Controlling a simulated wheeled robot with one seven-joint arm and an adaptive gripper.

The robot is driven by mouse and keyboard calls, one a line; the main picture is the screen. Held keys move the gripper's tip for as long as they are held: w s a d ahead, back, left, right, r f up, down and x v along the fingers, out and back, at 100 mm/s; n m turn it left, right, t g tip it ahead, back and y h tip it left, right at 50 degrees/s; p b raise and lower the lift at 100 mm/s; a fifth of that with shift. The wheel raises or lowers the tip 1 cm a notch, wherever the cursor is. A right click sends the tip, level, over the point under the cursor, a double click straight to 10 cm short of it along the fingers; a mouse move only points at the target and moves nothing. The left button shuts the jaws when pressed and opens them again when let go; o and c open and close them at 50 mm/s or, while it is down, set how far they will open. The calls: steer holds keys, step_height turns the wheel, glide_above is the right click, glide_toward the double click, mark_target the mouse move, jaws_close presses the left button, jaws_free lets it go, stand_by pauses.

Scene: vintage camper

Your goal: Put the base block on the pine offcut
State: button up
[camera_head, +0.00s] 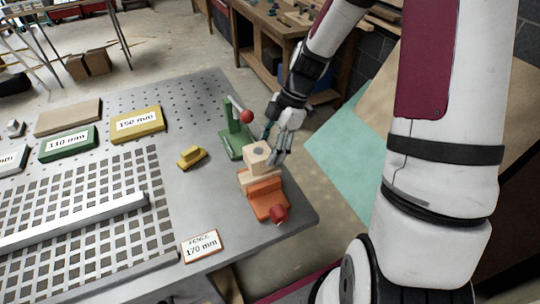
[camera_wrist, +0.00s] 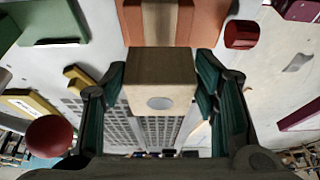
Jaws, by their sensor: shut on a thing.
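The base block (camera_head: 258,160), a pale wooden cube with a grey round spot on one face, is between my gripper's fingers. In the wrist view the base block (camera_wrist: 160,82) sits between the two teal finger pads of my gripper (camera_wrist: 162,92). In the head view my gripper (camera_head: 277,150) is at the block's upper right. A pale wooden piece, apparently the pine offcut (camera_head: 246,181), shows just below the block by an orange fixture (camera_head: 266,196). It also shows as a wooden strip in the wrist view (camera_wrist: 160,22). I cannot tell whether block and offcut touch.
A yellow block (camera_head: 191,157) lies to the left. A 170 mm sign (camera_head: 201,246) lies near the table's front edge.

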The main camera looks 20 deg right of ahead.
steer(key=shift+f, duration=1.75)
steer(key=o, duration=1.2)
steer(key=shift+f, duration=0.1)
steer(key=v, duration=1.1)
steer(key=s+a+r+m+t+h, duration=0.1)
steer(key=s+a+r+m+t, duration=0.1)
steer(key=s+r+m, duration=0.4)
steer(key=s+a+r+m+t+h, duration=0.1)
steer(key=s+a+r+m+h, duration=0.1)
steer(key=s+r+m, duration=0.3)
steer(key=s+a+r+m+t+h, duration=0.1)
steer(key=s+a+r+m+t, duration=0.1)
steer(key=s+r+m, duration=0.4)
steer(key=shift+s+a+r+m+t, duration=0.35)
steer(key=shift+s+a+m, duration=0.2)
steer(key=shift+a, duration=0.2)
